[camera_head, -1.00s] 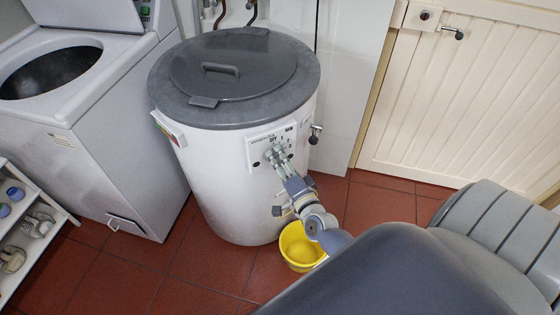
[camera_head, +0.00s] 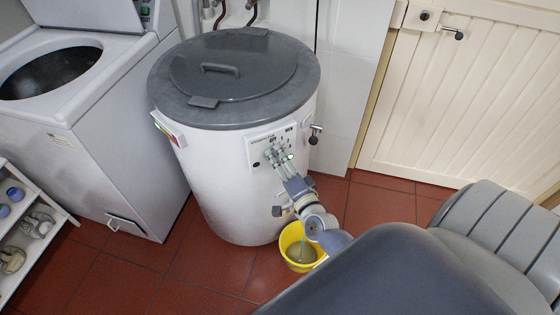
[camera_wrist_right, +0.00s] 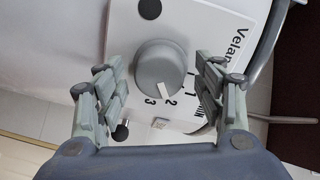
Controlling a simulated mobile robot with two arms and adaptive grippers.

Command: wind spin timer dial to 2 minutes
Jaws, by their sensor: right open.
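The spin timer dial is a round grey knob (camera_wrist_right: 160,66) on the white control panel (camera_wrist_right: 205,22) of the spin dryer (camera_head: 225,185). In the right wrist view, its white pointer mark sits right by the figure 2, on the side towards 3. My right gripper (camera_head: 278,156) is at the panel in the head view and hides the dial there. In the wrist view, the right gripper (camera_wrist_right: 161,90) is open, with one finger on each side of the knob and gaps between. My left gripper is out of view.
A yellow bowl (camera_head: 287,258) stands on the red tiled floor at the dryer's base, with murky liquid and a thin bluish stream in it. A white washing machine (camera_head: 110,150) stands close on the left. A tap-like fitting (camera_head: 316,130) projects on the dryer's right.

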